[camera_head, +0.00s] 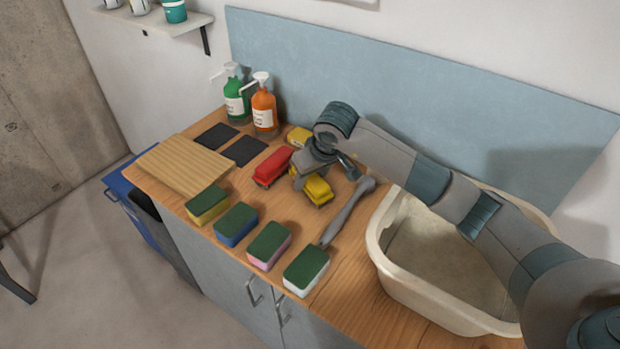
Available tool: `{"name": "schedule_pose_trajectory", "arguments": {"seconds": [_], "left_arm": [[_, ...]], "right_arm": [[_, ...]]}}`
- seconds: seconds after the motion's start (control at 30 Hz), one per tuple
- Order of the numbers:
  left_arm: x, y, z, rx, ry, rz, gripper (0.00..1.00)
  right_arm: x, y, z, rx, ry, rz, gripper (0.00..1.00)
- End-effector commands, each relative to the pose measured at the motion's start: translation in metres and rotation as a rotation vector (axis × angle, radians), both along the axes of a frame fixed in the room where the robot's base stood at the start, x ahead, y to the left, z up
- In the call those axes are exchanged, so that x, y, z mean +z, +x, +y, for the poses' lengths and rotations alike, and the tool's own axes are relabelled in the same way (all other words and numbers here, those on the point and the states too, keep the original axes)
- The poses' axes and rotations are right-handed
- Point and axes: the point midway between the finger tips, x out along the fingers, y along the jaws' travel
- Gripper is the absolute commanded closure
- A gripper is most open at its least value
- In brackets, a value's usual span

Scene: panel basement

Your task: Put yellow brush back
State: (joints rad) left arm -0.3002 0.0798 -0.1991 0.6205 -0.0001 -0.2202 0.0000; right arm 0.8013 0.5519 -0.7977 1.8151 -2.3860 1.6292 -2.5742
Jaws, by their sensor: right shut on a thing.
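The yellow brush (319,191) is on or just above the wooden counter, right of the red brush (273,164). My right gripper (306,178) comes down over it from behind and is shut on it. The gripper hides part of the brush, and I cannot tell whether the brush touches the counter. Another yellow object (298,136) lies behind the gripper, partly hidden. My left gripper is out of view.
A grey long-handled brush (347,212) lies close on the right, before a cream basin (390,262). Several sponges line the front edge. Green (233,103) and orange (264,110) pump bottles, dark pads (244,151) and a ribbed wooden board (187,163) are left.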

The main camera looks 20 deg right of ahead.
Motion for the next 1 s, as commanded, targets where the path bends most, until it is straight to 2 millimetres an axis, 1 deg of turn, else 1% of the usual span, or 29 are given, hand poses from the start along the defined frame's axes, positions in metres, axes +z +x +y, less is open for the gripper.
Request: {"name": "schedule_pose_trajectory", "arguments": {"seconds": [0.17,0.2,0.27,0.3,0.57,0.77,0.87,1.0], "left_arm": [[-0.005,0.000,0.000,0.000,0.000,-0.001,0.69],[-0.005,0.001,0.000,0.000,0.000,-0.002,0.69],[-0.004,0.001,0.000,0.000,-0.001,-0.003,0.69],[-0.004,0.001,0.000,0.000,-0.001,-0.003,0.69],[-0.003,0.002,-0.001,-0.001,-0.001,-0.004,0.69],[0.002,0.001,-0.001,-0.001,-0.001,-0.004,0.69],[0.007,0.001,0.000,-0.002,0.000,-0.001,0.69],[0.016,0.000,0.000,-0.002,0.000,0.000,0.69]], "right_arm": [[-0.003,0.000,0.000,0.000,0.000,0.000,0.81],[-0.004,0.000,0.000,0.000,0.000,0.001,0.57],[-0.003,0.000,0.000,0.000,0.000,0.001,0.43],[-0.003,0.000,0.000,0.000,0.000,0.001,0.41],[-0.002,0.000,0.000,0.000,0.000,0.001,0.41],[0.002,0.000,0.000,0.000,0.000,0.001,0.41],[0.012,-0.003,-0.002,0.001,-0.001,-0.001,0.41],[0.032,-0.010,-0.004,0.000,-0.003,-0.003,0.41]]}}
